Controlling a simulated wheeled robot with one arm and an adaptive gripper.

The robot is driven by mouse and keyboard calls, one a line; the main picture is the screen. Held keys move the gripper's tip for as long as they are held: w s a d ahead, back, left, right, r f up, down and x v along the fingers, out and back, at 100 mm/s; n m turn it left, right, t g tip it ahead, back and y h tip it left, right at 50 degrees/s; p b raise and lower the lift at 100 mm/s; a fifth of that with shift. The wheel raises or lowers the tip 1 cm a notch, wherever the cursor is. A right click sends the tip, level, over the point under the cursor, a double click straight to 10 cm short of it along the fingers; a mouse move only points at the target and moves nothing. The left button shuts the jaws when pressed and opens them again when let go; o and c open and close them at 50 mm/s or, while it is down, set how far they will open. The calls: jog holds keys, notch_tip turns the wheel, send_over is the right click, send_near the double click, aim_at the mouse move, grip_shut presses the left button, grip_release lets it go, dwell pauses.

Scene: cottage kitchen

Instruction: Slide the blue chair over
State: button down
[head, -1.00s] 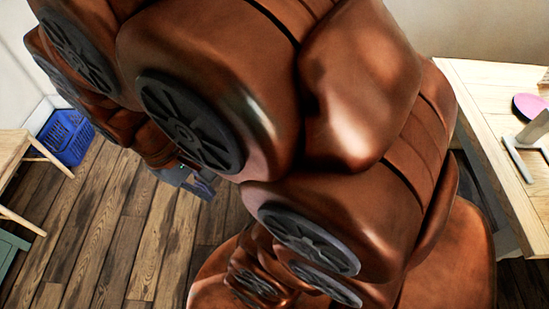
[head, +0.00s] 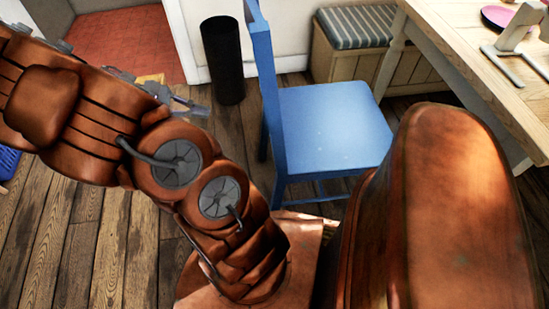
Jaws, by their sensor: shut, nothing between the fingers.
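The blue chair (head: 332,128) stands upright on the wood floor in the middle of the head view. Its backrest is on the left, seen nearly edge-on, and its top is cut off by the frame. Its flat seat is bare. My arm and body hide part of its lower legs. My gripper (head: 198,108) is mostly hidden behind my arm, left of the chair. Its grey fingers point right, toward the backrest, with a gap in the picture between them and the chair. It is shut and empty.
A wooden table (head: 460,62) stands at the right, with a pink plate (head: 497,17) on it. A bench with a striped cushion (head: 356,27) is behind the chair. A black cylindrical bin (head: 223,62) stands behind and left of the chair. A blue basket (head: 8,162) is at the left edge.

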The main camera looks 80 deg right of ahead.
jog(key=d+f+n+g+h+b, duration=0.15)
jog(key=d+f+b, duration=0.3)
jog(key=f, duration=0.65)
jog(key=w+d+f+n+g+h+b, duration=0.1)
jog(key=d+f+n+b, duration=0.2)
jog(key=f+b, duration=0.5)
jog(key=d+f+n+g+h+b, duration=0.1)
jog(key=d+f+n+g+b, duration=0.15)
jog(key=f, duration=1.05)
jog(key=f+b+x, duration=0.1)
jog(key=b+x, duration=0.2)
jog(key=x, duration=1)
jog(key=shift+s+d+m+t, duration=0.25)
jog(key=shift+d+m+t, duration=0.05)
jog(key=shift+d+m, duration=0.15)
jog(key=shift+s+y, duration=0.15)
jog(key=shift+y, duration=0.1)
